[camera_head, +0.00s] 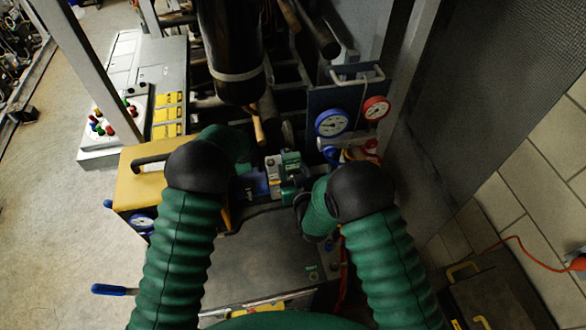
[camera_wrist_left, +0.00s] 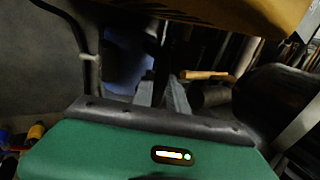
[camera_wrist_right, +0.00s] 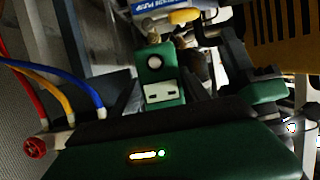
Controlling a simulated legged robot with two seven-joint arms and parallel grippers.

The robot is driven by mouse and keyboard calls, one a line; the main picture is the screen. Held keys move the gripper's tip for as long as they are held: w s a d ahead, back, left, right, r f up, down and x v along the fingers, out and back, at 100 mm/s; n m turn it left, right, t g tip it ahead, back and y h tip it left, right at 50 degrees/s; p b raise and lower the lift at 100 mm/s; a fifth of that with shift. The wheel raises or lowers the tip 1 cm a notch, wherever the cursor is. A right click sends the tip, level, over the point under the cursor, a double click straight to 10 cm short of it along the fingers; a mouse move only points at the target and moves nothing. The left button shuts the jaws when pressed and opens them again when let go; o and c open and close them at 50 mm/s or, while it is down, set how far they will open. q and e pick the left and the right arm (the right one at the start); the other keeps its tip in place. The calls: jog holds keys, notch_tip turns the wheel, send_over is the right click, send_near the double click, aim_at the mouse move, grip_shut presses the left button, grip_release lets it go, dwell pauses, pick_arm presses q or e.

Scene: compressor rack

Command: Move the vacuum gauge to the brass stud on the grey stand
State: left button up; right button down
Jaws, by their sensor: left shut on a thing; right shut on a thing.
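My right gripper (camera_wrist_right: 166,100) is shut on a small green block (camera_wrist_right: 157,66) with a round white spot, a pale slotted plate and a brass-coloured fitting on top. In the head view a green block (camera_head: 291,160) shows near the right gripper (camera_head: 290,190). I cannot tell whether it is the vacuum gauge. My left gripper (camera_wrist_left: 164,94) is shut on a dark, narrow thing in shadow; its shape is unclear. In the head view the left arm hides this gripper. A blue dial gauge (camera_head: 332,122) sits on the back panel. I cannot make out the brass stud or grey stand.
A yellow unit (camera_head: 130,190) stands left of the arms, with a dial (camera_head: 141,222) on its front. A red gauge (camera_head: 376,108) is beside the blue one. A black cylinder (camera_head: 230,45) hangs overhead. A grey top (camera_head: 260,262) lies in front, mostly clear.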

pick_arm(q)
grip_shut()
pick_arm(e)
jog(key=shift+s+r, duration=0.15)
jog(key=shift+s, duration=0.05)
dwell(0.3)
pick_arm(q)
jog(key=shift+f, duration=0.1)
jog(key=shift+o, duration=2.1)
grip_release()
jog(key=o, duration=0.7)
jog(key=shift+w+a+f, duration=0.1)
jog(key=shift+w+f, duration=0.2)
jog(key=shift+w, duration=0.15)
jog(key=shift+s+r, duration=0.3)
pick_arm(e)
jog(key=s+d, duration=0.2)
jog(key=s, duration=0.4)
jog(key=shift+s+f, duration=0.2)
jog(key=shift+s, duration=0.05)
pick_arm(q)
jog(key=shift+w, duration=0.1)
pick_arm(e)
jog(key=shift+w, duration=0.15)
pick_arm(q)
jog(key=shift+r, duration=4.45)
